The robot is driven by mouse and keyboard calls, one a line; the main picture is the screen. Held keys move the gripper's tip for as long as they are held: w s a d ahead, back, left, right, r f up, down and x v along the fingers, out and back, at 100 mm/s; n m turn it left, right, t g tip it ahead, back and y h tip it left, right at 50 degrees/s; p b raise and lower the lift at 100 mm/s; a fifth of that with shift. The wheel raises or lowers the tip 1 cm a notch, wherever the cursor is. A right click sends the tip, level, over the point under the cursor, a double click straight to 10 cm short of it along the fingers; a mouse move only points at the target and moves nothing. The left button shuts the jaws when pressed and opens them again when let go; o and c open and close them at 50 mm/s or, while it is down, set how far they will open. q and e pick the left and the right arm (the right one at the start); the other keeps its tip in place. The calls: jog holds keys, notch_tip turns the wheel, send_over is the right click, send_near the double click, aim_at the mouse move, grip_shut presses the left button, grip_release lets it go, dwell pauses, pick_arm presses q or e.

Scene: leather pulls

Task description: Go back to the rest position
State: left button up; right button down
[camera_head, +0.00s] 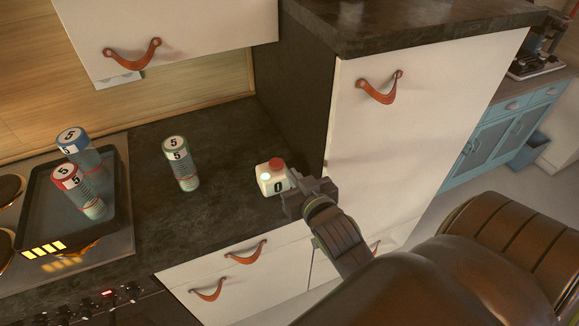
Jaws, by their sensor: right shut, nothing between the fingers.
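My right gripper (298,200) is shut and empty. It is over the front edge of the dark counter (225,212), close by a small white box (267,181) with a red button (277,164) on top and a "0" on its front. The gripper covers part of the box's right side. I cannot tell whether the gripper touches the box. My right arm comes in from the lower right. My left gripper is not in view.
A green-banded can (181,165) stands on the counter. A blue-topped can (76,146) and a red-topped can (79,190) stand in a dark tray (117,200) on the stove. A tall white cabinet (395,130) with a leather pull (381,92) rises right of the box.

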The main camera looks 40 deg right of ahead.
dwell(0.6)
jog(key=s+f+n+g+y, duration=0.1)
jog(key=s+f+g, duration=0.5)
jog(key=s, duration=0.4)
jog(key=s+f+n+g+y, duration=0.1)
jog(key=s+f+g, duration=0.4)
jog(key=s, duration=0.6)
notch_tip(320, 180, down, 28)
jog(key=d+g+b, duration=0.2)
jog(key=b, duration=0.1)
jog(key=s+a+f+b, duration=0.1)
jog(key=s+f+b, duration=0.1)
jog(key=s+f, duration=1.2)
notch_tip(320, 180, down, 4)
jog(key=shift+s+a+f+g, duration=0.1)
jog(key=shift+s+a+g, duration=0.15)
jog(key=shift+a+g, duration=0.15)
